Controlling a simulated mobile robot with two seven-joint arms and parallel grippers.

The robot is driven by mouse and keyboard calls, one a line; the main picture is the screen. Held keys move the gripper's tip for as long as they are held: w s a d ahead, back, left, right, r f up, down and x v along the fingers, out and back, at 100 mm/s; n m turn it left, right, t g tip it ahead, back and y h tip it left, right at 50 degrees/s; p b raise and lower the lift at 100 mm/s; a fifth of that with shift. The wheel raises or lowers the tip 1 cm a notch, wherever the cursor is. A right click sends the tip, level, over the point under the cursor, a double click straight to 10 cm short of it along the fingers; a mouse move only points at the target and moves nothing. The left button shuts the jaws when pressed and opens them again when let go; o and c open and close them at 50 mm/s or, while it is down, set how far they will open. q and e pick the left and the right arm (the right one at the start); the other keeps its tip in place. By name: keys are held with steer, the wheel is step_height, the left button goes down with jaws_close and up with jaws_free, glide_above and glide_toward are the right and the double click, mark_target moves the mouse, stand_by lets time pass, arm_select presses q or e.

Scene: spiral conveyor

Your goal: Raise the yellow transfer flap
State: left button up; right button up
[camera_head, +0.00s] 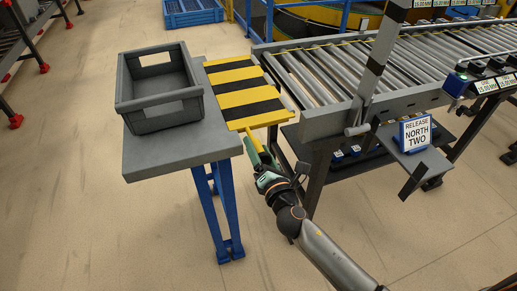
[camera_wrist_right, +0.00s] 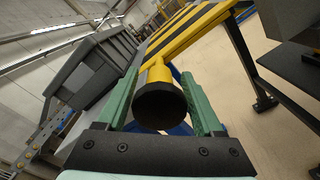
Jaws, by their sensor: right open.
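The yellow transfer flap (camera_head: 248,93), striped yellow and black, lies flat between the grey table and the roller conveyor. A yellow handle (camera_wrist_right: 157,75) with a round black end juts from its near edge. My right gripper (camera_head: 258,151) is at this near edge, below the flap's front bar. In the wrist view my right gripper's green fingers (camera_wrist_right: 160,95) stand open, one on each side of the handle. I cannot tell whether either finger touches it. My left gripper is not in view.
A grey crate (camera_head: 158,88) sits on the grey table (camera_head: 180,148), left of the flap. The roller conveyor (camera_head: 340,72) is to the right, with a dark upright post (camera_head: 376,58) and a "RELEASE NORTH TWO" sign (camera_head: 416,133). The floor in front is clear.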

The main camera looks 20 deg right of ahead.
steer(key=shift+c, duration=0.3)
jaws_close()
stand_by(1.1)
